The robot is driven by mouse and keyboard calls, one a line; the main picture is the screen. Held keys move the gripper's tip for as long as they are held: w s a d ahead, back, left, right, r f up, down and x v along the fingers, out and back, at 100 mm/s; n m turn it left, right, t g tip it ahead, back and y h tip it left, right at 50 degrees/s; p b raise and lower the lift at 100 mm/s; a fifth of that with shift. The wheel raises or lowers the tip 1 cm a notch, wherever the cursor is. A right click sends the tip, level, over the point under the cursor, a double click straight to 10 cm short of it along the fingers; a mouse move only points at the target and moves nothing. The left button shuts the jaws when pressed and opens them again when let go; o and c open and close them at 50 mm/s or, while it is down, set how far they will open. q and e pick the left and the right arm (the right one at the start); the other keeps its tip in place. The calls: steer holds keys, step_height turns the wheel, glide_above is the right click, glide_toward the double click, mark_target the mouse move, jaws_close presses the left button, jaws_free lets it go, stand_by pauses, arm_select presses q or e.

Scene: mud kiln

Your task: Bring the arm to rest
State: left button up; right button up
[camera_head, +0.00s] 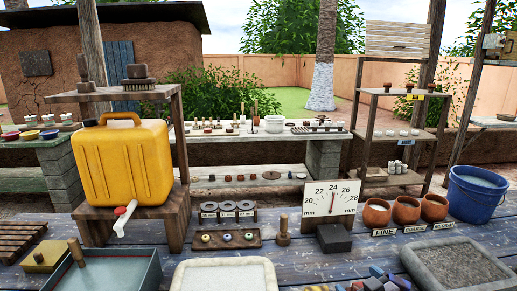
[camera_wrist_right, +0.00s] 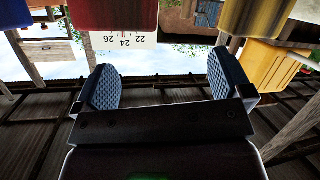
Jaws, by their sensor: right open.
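My right gripper (camera_wrist_right: 161,72) shows in the wrist view, with its two blue textured finger pads standing wide apart. The gap between the pads is empty, and they touch nothing that I can see. Behind the gap, the wrist view shows the scene upside down, with the white dial board (camera_wrist_right: 124,41) near the top. In the head view I cannot make out the right gripper clearly among the small dark and blue shapes at the bottom edge. My left gripper is in neither view.
On the blue plank table stand a yellow jug (camera_head: 124,165) on a wooden stand, the dial board (camera_head: 331,199), clay pots (camera_head: 407,210) and a blue bucket (camera_head: 479,194). A white-rimmed tray (camera_head: 224,263) and a grey stone-like tray (camera_head: 457,264) lie in front.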

steer(key=s+d+f+m+g+h, duration=0.1)
steer(key=s+f+m+h, duration=0.1)
steer(key=s+f, duration=0.6)
steer(key=s+d+f+m+g+h, duration=0.1)
steer(key=s+f, duration=0.7)
steer(key=s, duration=1.1)
steer(key=shift+d+f+m+g+h, duration=0.35)
steer(key=shift+m+g, duration=0.25)
steer(key=shift+m, duration=0.3)
